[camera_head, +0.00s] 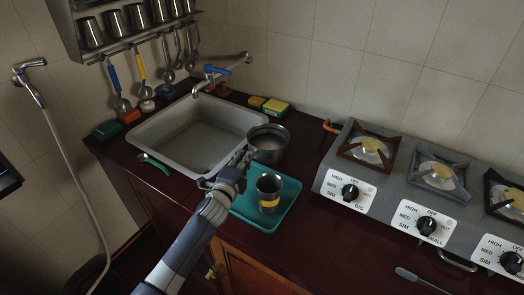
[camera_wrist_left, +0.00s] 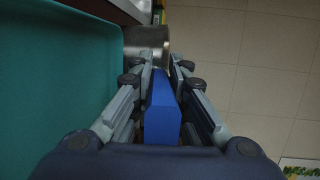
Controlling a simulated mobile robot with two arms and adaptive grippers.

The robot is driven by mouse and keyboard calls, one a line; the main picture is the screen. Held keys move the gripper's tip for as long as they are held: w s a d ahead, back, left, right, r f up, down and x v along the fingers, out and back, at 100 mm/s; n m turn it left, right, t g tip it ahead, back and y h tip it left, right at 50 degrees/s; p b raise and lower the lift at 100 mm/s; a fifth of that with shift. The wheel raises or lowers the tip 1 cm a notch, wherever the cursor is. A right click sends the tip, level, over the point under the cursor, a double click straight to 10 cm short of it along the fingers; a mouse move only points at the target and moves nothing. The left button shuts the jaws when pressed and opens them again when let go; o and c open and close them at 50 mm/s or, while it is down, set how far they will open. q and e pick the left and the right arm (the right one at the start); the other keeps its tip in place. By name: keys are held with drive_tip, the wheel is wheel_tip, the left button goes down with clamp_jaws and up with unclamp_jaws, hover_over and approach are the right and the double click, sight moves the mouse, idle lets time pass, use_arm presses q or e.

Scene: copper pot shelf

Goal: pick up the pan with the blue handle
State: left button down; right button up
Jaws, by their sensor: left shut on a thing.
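The pan (camera_head: 268,143) is a grey metal pot by the right rim of the sink, behind the teal tray; its handle is mostly hidden by my gripper in the head view. In the left wrist view the blue handle (camera_wrist_left: 162,112) lies lengthwise between my fingers, with the metal pan body (camera_wrist_left: 148,42) beyond the fingertips. My left gripper (camera_head: 246,158) is shut on this handle; its fingers (camera_wrist_left: 161,68) flank it on both sides. I cannot tell whether the pan touches the counter. My right gripper is not in view.
A teal tray (camera_head: 291,190) with a metal cup (camera_head: 269,187) lies just right of my left gripper. The sink (camera_head: 210,132) is to the left, its tap (camera_head: 222,72) behind. A stove (camera_head: 400,185) stands at right. Sponges (camera_head: 273,107) lie behind the pan.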

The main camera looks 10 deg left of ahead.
use_arm(q)
drive_tip(key=shift+w+r, duration=0.1)
drive_tip(key=shift+r, duration=0.25)
wheel_tip(320, 180, up, 10)
drive_tip(key=shift+f, duration=0.2)
idle(0.5)
